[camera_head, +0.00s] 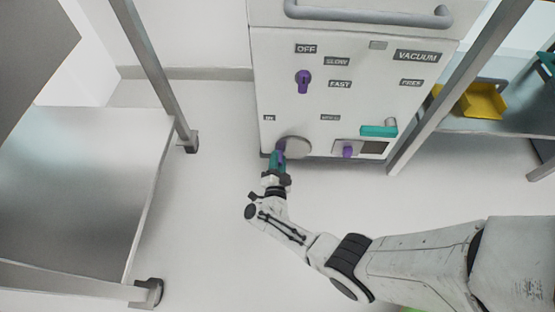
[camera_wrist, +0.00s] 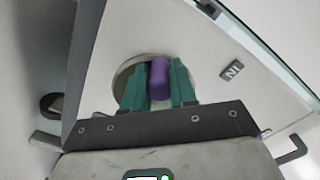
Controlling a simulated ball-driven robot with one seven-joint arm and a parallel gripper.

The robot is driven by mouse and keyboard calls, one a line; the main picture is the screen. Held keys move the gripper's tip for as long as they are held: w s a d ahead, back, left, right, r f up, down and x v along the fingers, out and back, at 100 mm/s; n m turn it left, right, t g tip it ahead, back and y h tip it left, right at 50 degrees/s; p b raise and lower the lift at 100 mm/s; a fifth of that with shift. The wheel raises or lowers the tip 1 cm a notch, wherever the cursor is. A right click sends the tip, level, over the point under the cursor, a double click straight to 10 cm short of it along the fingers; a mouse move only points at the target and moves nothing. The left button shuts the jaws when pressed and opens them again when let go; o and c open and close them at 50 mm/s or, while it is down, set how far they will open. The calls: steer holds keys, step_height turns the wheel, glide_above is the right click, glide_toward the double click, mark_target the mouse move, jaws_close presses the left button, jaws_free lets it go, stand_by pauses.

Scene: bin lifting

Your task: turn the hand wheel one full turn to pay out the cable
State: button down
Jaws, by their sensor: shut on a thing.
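The hand wheel (camera_head: 295,147) is a grey disc low on the front of a white machine, near its lower left corner. Its purple handle (camera_wrist: 160,78) stands out from the disc and sits between the two teal fingers of my gripper (camera_wrist: 158,88) in the wrist view. My gripper (camera_head: 279,158) is shut on the handle at the left side of the wheel in the head view. The wheel's rim (camera_wrist: 124,75) shows behind the fingers in the wrist view; much of the disc is hidden by them. The cable is not visible.
The machine's panel (camera_head: 345,100) carries a purple knob (camera_head: 303,80), a smaller purple knob (camera_head: 347,152) and a teal lever (camera_head: 379,131). A grey bar handle (camera_head: 370,17) is above. A metal table (camera_head: 85,170) stands left, and a shelf with a yellow bin (camera_head: 480,102) stands right.

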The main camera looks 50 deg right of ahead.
steer(key=shift+w+a, duration=0.1)
steer(key=shift+w, duration=0.05)
stand_by(0.3)
steer(key=c, duration=0.9)
jaws_free()
steer(key=shift+f, duration=0.1)
steer(key=p+v, duration=0.3)
steer(key=v, duration=0.8)
